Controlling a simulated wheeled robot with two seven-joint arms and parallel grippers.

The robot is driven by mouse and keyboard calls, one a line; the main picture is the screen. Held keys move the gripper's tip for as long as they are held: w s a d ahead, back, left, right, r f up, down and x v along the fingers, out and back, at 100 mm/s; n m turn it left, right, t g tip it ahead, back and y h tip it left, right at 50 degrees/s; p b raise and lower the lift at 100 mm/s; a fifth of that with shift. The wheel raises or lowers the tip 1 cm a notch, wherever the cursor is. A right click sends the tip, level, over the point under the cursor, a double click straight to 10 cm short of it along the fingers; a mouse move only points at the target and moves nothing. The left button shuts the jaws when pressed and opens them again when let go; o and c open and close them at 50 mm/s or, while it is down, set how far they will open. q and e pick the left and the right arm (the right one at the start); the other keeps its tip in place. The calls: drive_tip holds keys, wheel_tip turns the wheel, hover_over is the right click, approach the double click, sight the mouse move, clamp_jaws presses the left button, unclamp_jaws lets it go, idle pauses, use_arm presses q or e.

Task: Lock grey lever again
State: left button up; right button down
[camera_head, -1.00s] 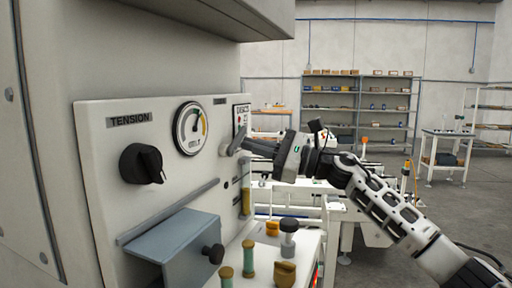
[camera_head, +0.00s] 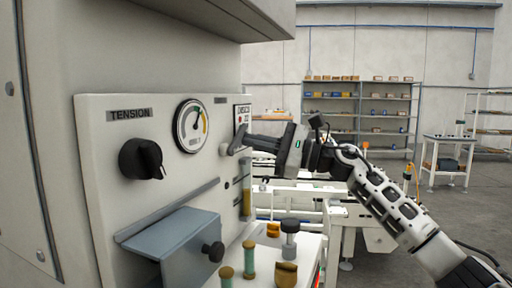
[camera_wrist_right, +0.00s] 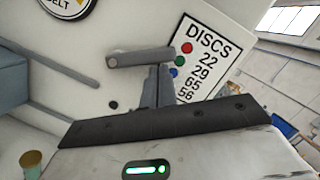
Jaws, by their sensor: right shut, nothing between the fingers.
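The grey lever (camera_head: 237,139) is on the white machine panel, right of the tension gauge. In the right wrist view the lever (camera_wrist_right: 138,58) is a short grey bar with a rounded left end, lying nearly level in that picture. My right gripper (camera_head: 248,142) reaches in from the right, its dark fingers pointing at the lever. In the wrist view its fingers (camera_wrist_right: 160,72) are shut together with nothing between them, tips at the right part of the bar. I cannot tell whether they touch it. My left gripper is out of view.
The panel has a black tension knob (camera_head: 142,159), a dial gauge (camera_head: 190,126) and a DISCS label (camera_wrist_right: 205,62). Below are a blue-grey box (camera_head: 180,244) with a black knob and a white ledge holding several small spools and pegs. Open room lies to the right.

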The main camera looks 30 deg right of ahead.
drive_tip(key=n, duration=0.2)
drive_tip(key=r+n+g+b, duration=0.1)
drive_tip(key=r+n+b, duration=0.1)
drive_tip(key=n, duration=0.1)
drive_tip(key=shift+s+a+r+n+g, duration=0.2)
drive_tip(key=shift+s+a+n+g, duration=0.1)
drive_tip(key=shift+s+a+g, duration=0.1)
drive_tip(key=n, duration=0.1)
drive_tip(key=r+n, duration=0.1)
drive_tip(key=shift+s+a+n+g, duration=0.2)
drive_tip(key=shift+a+n+g, duration=0.1)
drive_tip(key=shift+a, duration=0.05)
drive_tip(key=shift+s+a+r+n+h+b, duration=0.15)
drive_tip(key=shift+s+a+r+n, duration=0.1)
drive_tip(key=shift+n, duration=0.4)
drive_tip(key=shift+s+a+r+n+h+b, duration=0.1)
drive_tip(key=shift+a+r+n+h+b, duration=0.1)
drive_tip(key=shift+n, duration=0.45)
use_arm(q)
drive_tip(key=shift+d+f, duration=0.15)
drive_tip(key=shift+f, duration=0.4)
use_arm(e)
drive_tip(key=shift+s+n+g, duration=0.1)
drive_tip(key=shift+n+g, duration=0.2)
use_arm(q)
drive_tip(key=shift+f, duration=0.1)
use_arm(e)
drive_tip(key=shift+a, duration=0.1)
